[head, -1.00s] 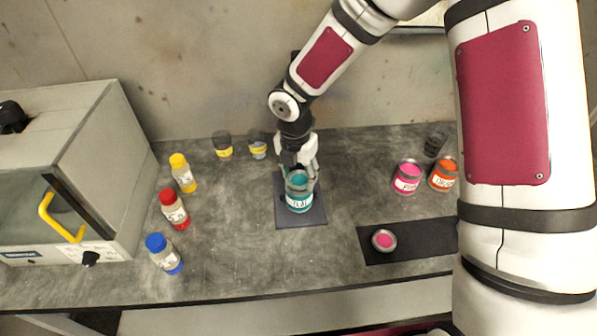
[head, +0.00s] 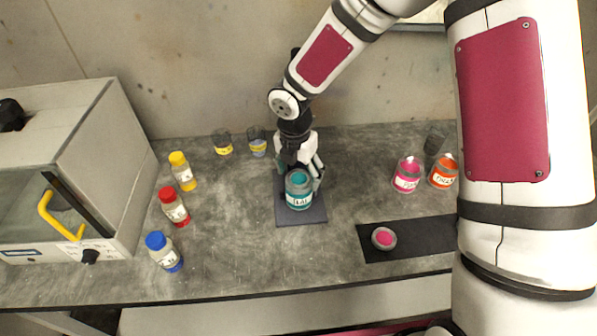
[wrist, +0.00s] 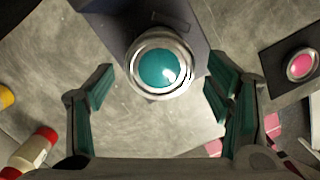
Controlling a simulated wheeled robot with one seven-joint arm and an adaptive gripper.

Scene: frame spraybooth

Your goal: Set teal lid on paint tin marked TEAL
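The teal paint tin (head: 299,201) stands upright on a dark square mat, with a white label on its front that is too small to read surely. A teal disc with a silver rim, which looks like the teal lid (wrist: 160,69), covers the tin's top in the wrist view; I cannot tell whether it is fully seated. My gripper (head: 302,176) is at the tin's top from behind. Its fingers are spread wide on either side in the wrist view (wrist: 160,80), apart from the lid and holding nothing.
A pink lid (head: 384,239) lies on a black mat (head: 430,240) at the right. Pink (head: 407,178) and orange (head: 443,174) tins stand behind it. Yellow, red and blue capped bottles (head: 174,208) stand left, near a grey booth (head: 95,170). Small cups (head: 222,143) stand at the back.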

